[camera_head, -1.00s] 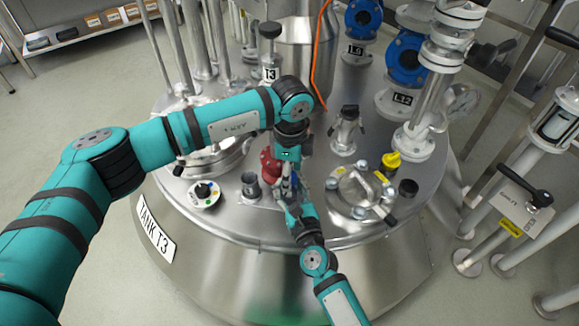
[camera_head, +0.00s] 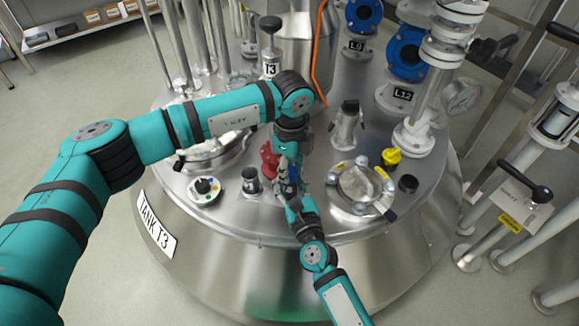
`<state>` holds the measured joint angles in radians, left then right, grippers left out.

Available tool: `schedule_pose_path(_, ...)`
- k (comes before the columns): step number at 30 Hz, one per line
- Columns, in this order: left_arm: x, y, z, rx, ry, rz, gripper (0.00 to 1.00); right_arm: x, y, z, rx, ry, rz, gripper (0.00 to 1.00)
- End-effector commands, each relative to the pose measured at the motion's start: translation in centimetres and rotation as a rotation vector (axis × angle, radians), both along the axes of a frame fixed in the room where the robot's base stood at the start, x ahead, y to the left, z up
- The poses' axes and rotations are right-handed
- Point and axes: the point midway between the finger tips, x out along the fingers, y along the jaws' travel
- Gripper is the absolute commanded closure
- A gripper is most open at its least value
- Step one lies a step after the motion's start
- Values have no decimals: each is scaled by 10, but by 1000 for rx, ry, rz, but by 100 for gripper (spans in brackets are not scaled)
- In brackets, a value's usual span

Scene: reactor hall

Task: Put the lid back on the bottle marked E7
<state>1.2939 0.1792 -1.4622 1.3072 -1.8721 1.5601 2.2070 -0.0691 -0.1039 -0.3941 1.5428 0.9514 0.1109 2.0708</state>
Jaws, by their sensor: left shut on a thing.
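My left gripper (camera_head: 290,164) points down over the tank top in the head view. It is shut on a small blue thing (camera_head: 293,172), of which only a sliver shows. I cannot tell whether this is the lid or part of the bottle. My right gripper (camera_head: 287,190) reaches up from the front, close to the left one. Its fingers are too small and covered to tell whether they are open or shut. No E7 mark is readable, and the bottle cannot be made out between the grippers.
The steel tank top (camera_head: 240,222) lies below both grippers. A red fitting (camera_head: 269,161) and a short open pipe stub (camera_head: 252,182) stand close on the left. A round hatch (camera_head: 362,190), a yellow cap (camera_head: 391,156) and a clamped nozzle (camera_head: 346,125) stand on the right.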

Motion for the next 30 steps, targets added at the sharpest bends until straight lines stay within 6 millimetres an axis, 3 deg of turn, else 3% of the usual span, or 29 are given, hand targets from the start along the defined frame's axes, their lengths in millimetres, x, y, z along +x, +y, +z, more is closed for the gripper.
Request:
schedule_pose_path(6,3,0,1,-3,-8,1,100,-4,1,-7,-5,13,6,100)
schedule_pose_path(7,3,0,1,-3,-8,1,68,-4,1,-7,-5,13,6,100)
schedule_pose_path(12,2,0,1,-2,-6,1,46,-4,1,-7,-5,13,6,100)
schedule_pose_path(22,1,0,4,-2,-4,1,46,-4,1,-7,-3,14,6,100)
schedule_pose_path(30,0,-1,36,-2,-4,0,46,-4,1,-7,-3,14,6,100)
